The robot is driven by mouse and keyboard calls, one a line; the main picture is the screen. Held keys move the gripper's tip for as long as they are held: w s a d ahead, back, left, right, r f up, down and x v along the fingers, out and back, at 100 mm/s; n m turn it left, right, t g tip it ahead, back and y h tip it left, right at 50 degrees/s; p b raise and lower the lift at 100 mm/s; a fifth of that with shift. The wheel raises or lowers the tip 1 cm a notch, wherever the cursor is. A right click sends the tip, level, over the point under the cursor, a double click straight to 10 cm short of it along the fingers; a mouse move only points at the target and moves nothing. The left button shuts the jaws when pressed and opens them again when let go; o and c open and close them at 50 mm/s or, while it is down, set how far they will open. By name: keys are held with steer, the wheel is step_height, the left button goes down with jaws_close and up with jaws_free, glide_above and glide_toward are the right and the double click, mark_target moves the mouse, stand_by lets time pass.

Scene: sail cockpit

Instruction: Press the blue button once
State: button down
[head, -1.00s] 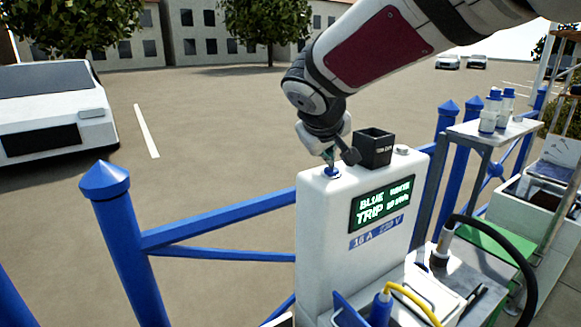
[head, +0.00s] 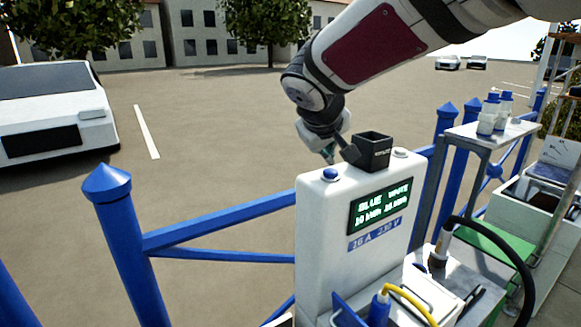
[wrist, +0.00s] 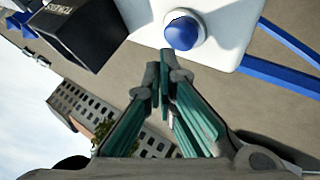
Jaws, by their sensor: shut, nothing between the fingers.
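The blue button (head: 331,174) sits in a white collar on top of the white power pedestal (head: 320,235), at its left end. It also shows in the wrist view (wrist: 182,34), uncovered. My gripper (head: 328,158) is shut and empty, its teal fingers close together. In the head view its tips are just behind and above the button, apart from it. The wrist view shows the fingertips (wrist: 161,72) short of the button, with a gap. The pedestal's display (head: 380,205) shows "BLUE WHITE" over a line of small kWh readings.
A black open-topped box (head: 372,151) stands on the pedestal right of the blue button, close to my gripper. A white button (head: 401,153) is at the right end. Blue railing (head: 215,218) runs left. A yellow cable (head: 410,298) hangs in front.

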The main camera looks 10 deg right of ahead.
mark_target(327, 171)
steer(key=shift+r, duration=0.15)
steer(key=shift+r+p, duration=1.75)
steer(key=shift+r, duration=0.75)
steer(key=s+f+m+g+y, duration=0.1)
steer(key=s+f+m+y, duration=0.1)
steer(key=s, duration=1.4)
steer(key=s+f+m+g+y, duration=0.1)
steer(key=s+f, duration=0.4)
steer(key=s, duration=1.1)
steer(key=shift+s+d+m+g+y, duration=0.35)
steer(key=shift+d+m+g+y, duration=0.05)
steer(key=shift+d+y, duration=0.1)
